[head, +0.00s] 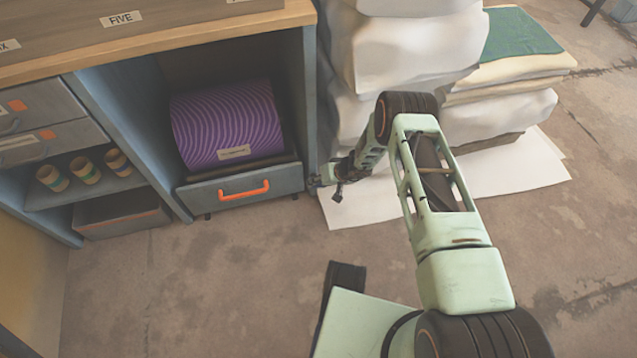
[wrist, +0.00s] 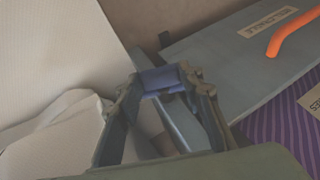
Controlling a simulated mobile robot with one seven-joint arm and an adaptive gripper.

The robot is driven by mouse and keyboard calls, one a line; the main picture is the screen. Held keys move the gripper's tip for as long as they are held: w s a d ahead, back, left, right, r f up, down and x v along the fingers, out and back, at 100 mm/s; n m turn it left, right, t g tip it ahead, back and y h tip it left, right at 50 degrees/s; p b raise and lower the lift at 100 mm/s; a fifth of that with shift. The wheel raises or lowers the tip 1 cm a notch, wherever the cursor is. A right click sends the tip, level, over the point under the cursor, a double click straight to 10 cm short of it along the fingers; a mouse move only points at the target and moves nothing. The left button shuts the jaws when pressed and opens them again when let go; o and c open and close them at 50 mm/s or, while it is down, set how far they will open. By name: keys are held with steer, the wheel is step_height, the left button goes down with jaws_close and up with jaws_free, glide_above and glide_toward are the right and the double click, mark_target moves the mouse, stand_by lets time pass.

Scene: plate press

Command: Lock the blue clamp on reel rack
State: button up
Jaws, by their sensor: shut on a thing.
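The reel rack is a blue-grey drawer front (head: 215,200) with an orange handle (head: 243,190), below a purple patterned roll (head: 228,125) in the cabinet bay. My gripper (head: 322,182) is at the right end of the rack, beside the cabinet's side panel. In the wrist view my gripper (wrist: 165,88) is shut on the blue clamp (wrist: 160,80), a small blue piece between its fingertips. The rack front (wrist: 225,70) and the orange handle (wrist: 292,32) show at its right. The clamp is too small to make out in the head view, and its exact position is unclear.
White sacks (head: 405,50) stand close to the right of the cabinet, beside my arm, on white sheets (head: 500,170). Folded cloths (head: 515,45) lie at the back right. The floor (head: 210,280) in front is clear.

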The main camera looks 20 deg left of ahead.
steer(key=shift+w+d+f+g+y, duration=0.15)
steer(key=shift+g+y, duration=0.1)
steer(key=shift+y, duration=0.25)
steer(key=shift+d+g+y, duration=0.1)
steer(key=shift+g+y, duration=0.15)
steer(key=shift+y, duration=0.25)
steer(key=shift+w+d+f+m+g+y, duration=0.15)
steer(key=shift+m+g+y, duration=0.45)
steer(key=shift+y, duration=1.2)
steer(key=o, duration=1.2)
steer(key=shift+c, duration=0.2)
steer(key=v, duration=1.2)
steer(key=shift+w, duration=0.15)
steer(key=shift+c, duration=0.2)
